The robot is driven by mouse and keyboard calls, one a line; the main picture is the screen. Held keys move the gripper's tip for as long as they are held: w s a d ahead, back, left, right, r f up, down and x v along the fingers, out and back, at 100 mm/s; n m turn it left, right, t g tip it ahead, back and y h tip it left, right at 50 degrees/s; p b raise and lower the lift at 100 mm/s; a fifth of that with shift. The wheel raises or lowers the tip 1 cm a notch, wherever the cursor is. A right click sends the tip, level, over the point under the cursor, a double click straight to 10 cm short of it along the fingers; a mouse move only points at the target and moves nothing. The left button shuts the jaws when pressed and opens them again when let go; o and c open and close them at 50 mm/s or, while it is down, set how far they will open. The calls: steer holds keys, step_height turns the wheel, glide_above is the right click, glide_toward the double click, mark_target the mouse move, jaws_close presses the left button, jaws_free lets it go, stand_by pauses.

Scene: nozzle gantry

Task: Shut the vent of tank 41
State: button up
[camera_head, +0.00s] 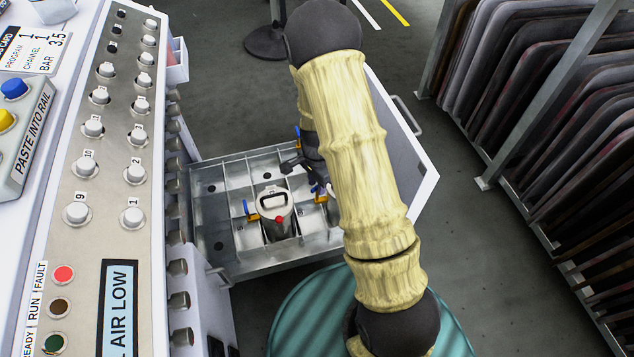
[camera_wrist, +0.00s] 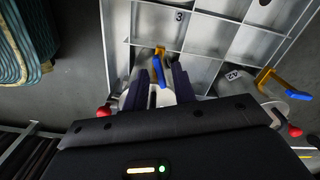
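My gripper (camera_head: 304,163) is over the open metal drawer (camera_head: 212,250). In the wrist view its two dark fingers (camera_wrist: 159,78) are apart. A lever with a blue handle (camera_wrist: 157,72) and a yellow end lies between the fingertips; contact is not clear. Behind the fingers is a pale tank top, mostly hidden, with a red knob (camera_wrist: 103,112) at its left. A second tank at the right has a blue-and-yellow lever (camera_wrist: 271,80) and a red knob (camera_wrist: 295,131). In the head view one tank (camera_head: 274,208) with a handle and red knob shows clearly. I cannot read 41 on any tank.
The drawer has several empty compartments, one marked 3 (camera_wrist: 179,15). A white panel (camera_head: 412,165) stands at its right. The button console (camera_head: 110,190) is at the left, and a rack of dark boards (camera_head: 560,120) at the right.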

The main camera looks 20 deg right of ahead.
jaws_close()
steer(key=shift+r+n+p, duration=0.1)
steer(key=shift+n+p, duration=0.3)
steer(key=shift+p, duration=0.15)
steer(key=shift+r+n+p, duration=0.1)
steer(key=shift+n+p, duration=0.7)
steer(key=shift+p, duration=0.2)
steer(key=n+p, duration=0.3)
steer(key=shift+n, duration=0.3)
steer(key=n+p, duration=0.3)
steer(key=shift+n, duration=0.3)
steer(key=shift+n+p, duration=1.35)
steer(key=shift+n, duration=0.25)
steer(key=shift+f, duration=0.2)
